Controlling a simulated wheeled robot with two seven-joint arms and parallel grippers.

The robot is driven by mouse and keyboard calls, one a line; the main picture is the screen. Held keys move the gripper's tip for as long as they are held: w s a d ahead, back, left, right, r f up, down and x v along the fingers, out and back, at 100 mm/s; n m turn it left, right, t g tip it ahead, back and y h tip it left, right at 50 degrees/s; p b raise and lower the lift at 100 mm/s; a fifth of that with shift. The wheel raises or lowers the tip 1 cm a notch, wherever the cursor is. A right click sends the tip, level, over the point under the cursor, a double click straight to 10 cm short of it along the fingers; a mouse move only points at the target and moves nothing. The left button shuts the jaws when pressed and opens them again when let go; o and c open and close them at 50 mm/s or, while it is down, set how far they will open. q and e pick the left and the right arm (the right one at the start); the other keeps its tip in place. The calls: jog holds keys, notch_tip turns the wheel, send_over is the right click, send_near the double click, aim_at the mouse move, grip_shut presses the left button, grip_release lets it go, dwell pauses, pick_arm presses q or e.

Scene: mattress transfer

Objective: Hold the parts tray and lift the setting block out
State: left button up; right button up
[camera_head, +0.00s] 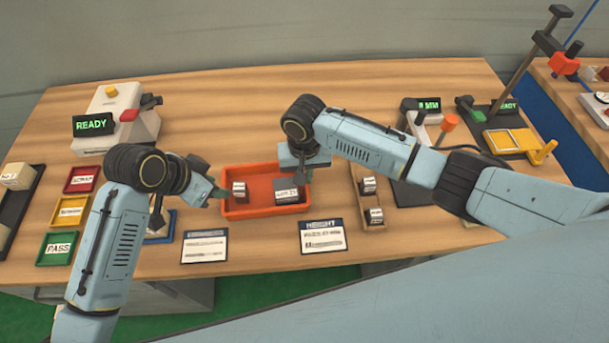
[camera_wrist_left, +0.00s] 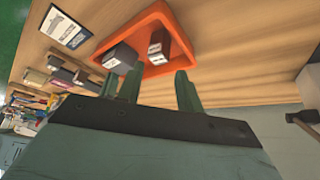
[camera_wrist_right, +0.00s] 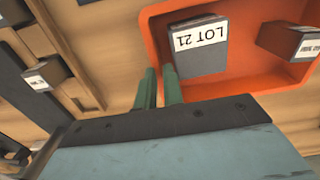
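The orange parts tray (camera_head: 262,210) lies on the bench and holds two dark blocks with white labels. The block marked LOT 21 (camera_wrist_right: 200,45) sits toward its right side in the head view. A smaller block (camera_head: 239,190) sits at its left. I cannot tell by label which is the setting block. My right gripper (camera_wrist_right: 160,88) is closed to a narrow gap at the tray's right wall, with the wall apparently between its fingers. My left gripper (camera_wrist_left: 155,88) is open and empty, and in the head view it is beside the tray's left wall.
Two printed cards, one marked HEIGHT (camera_head: 322,236), lie in front of the tray. A wooden holder (camera_head: 367,217) with two blocks stands to its right. Red, yellow and green trays (camera_head: 57,248) and a READY machine (camera_head: 117,118) are at the left. Bench behind the tray is clear.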

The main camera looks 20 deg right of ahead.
aim_at(239, 186)
dwell(0.4)
pick_arm(q)
jog(key=o, duration=0.4)
jog(key=shift+c, duration=0.2)
jog(key=w+d+m+y, duration=0.1)
jog(key=m, duration=0.1)
jog(key=d+m+g+y, duration=0.1)
jog(key=d+m, duration=0.1)
jog(key=w+d+m+g, duration=0.1)
jog(key=m, duration=0.1)
jog(key=shift+w+d+r+m+y, duration=0.3)
jog(key=shift+r+y, duration=0.05)
jog(key=shift+y, duration=0.05)
jog(key=m+y, duration=0.1)
jog(key=w+r+m+g, duration=0.1)
jog(key=shift+d+m+y, duration=0.1)
jog(key=shift+m+y, duration=0.3)
jog(key=shift+f, duration=0.1)
notch_tip(239, 186, down, 6)
jog(key=shift+f, duration=0.1)
jog(key=shift+s+f, duration=0.2)
jog(key=shift+f, duration=2.5)
